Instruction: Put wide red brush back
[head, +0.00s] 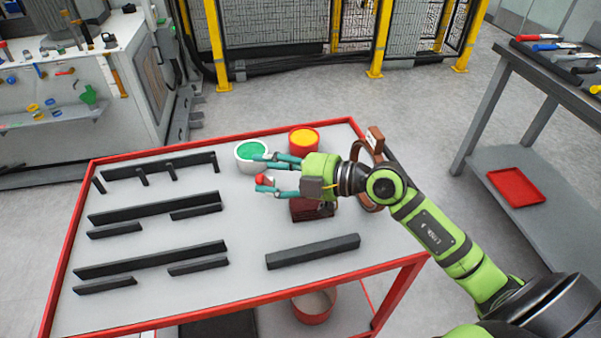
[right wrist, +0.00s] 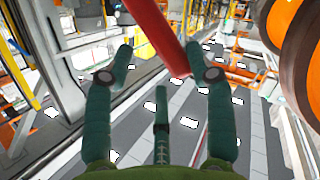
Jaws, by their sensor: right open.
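My right gripper (head: 262,172) is open above the red-edged table, its fingers pointing left. A small red and white piece (head: 264,180) shows at its lower fingertip; I cannot tell whether it is part of the wide red brush. In the right wrist view, a red bar (right wrist: 158,35) runs from the top edge down to the right fingertip, and the gripper (right wrist: 160,65) is not closed on it. Touch is unclear. A dark red block (head: 308,210) is under the gripper, partly hidden by it. My left gripper is out of view.
A white pot of green paint (head: 246,155) and a red pot of yellow paint (head: 303,141) stand beside the gripper. Black bars (head: 312,251) lie on the table (head: 215,295). A brown object (head: 375,140) is behind my wrist. A bench with tools (head: 530,60) stands right.

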